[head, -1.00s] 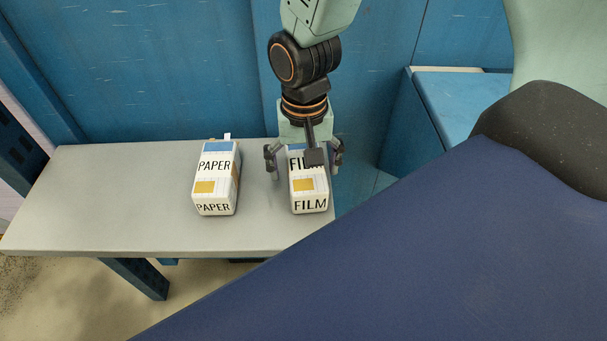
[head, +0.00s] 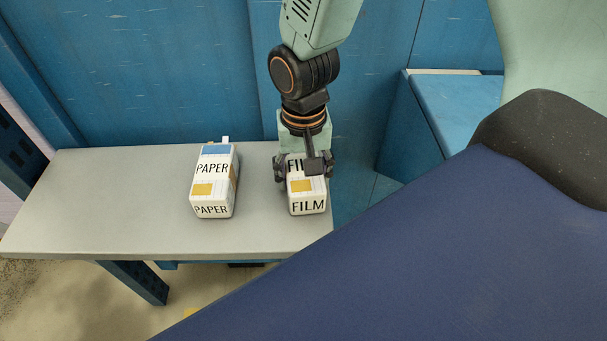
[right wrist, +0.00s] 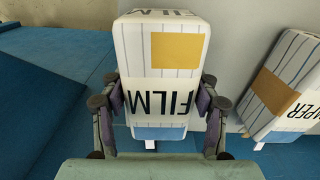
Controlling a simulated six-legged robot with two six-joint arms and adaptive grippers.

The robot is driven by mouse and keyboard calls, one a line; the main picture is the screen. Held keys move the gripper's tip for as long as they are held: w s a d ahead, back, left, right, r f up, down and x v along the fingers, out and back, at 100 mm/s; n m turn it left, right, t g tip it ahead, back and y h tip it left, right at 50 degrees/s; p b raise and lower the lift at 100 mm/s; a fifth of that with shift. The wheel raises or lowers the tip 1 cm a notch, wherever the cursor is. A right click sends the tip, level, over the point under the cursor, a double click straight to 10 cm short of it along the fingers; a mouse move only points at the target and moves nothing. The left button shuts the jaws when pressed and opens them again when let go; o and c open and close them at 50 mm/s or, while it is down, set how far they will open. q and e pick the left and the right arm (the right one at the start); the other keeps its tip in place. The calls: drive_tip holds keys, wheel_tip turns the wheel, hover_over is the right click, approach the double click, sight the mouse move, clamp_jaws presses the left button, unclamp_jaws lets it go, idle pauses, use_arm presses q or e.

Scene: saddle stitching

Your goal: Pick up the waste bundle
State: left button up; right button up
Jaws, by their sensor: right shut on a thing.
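Two white bundles stand on a grey table. The one labelled FILM (head: 307,200) is at the table's right end, and the one labelled PAPER (head: 211,190) is to its left, a gap apart. My right gripper (head: 305,170) comes down from above and is shut on the FILM bundle, one finger on each side. The right wrist view shows the fingers pressed to both sides of the FILM bundle (right wrist: 162,70), with the PAPER bundle (right wrist: 285,90) at the right. The FILM bundle still appears to rest on the table. My left gripper is not in view.
The grey table (head: 100,205) is bare to the left of the PAPER bundle. A blue wall (head: 150,70) stands behind it. A blue box-like unit (head: 455,105) is at the right. A large dark blue surface (head: 430,260) covers the lower right.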

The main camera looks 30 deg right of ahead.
drive_tip(key=shift+c, duration=1.2)
